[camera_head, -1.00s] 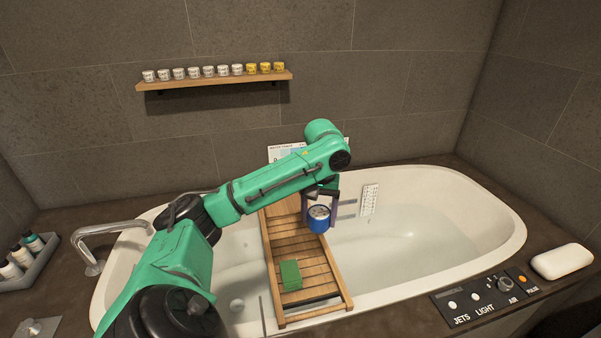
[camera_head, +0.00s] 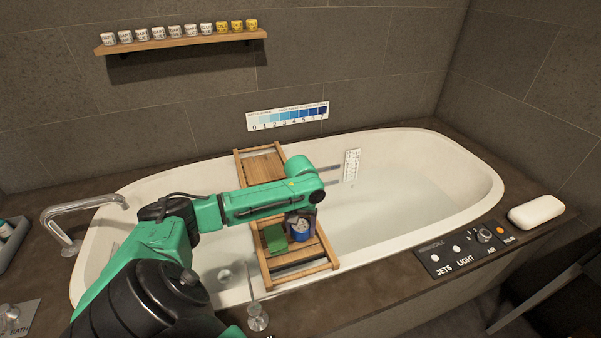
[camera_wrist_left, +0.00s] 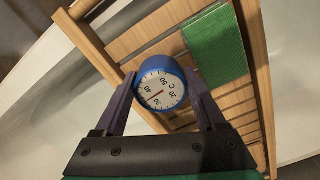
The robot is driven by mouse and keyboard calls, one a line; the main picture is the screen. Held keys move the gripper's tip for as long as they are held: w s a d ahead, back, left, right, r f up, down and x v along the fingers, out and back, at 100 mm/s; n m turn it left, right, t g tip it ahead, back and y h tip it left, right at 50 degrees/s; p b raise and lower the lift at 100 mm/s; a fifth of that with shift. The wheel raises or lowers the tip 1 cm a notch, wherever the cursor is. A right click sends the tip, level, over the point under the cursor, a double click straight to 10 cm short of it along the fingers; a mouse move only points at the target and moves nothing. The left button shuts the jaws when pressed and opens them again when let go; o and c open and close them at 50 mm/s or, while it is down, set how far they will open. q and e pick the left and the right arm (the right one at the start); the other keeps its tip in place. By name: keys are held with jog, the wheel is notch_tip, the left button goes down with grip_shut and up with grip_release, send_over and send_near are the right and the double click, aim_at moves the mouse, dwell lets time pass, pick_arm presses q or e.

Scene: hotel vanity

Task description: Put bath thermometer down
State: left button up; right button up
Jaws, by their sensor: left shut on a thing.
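The bath thermometer (camera_head: 301,232) is a blue round body with a white dial; its dial and scale show clearly in the left wrist view (camera_wrist_left: 160,91). My left gripper (camera_wrist_left: 163,92) is shut on it, one finger on each side. The thermometer is over the near part of the wooden bath tray (camera_head: 250,168), beside a green block (camera_head: 275,238). In the left wrist view the green block (camera_wrist_left: 215,47) is apart from the thermometer. I cannot tell whether the thermometer touches the slats. My right gripper is not in view.
The tray spans the white bathtub (camera_head: 465,190), which holds water. A tap (camera_head: 85,210) stands at the left, a control panel (camera_head: 462,250) and soap-like white block (camera_head: 536,212) at the right. A shelf of small jars (camera_head: 185,42) is on the wall.

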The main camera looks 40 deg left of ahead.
aim_at(301, 226)
pick_arm(q)
jog(key=o, duration=1.3)
notch_tip(301, 226, up, 12)
jog(key=p, duration=0.2)
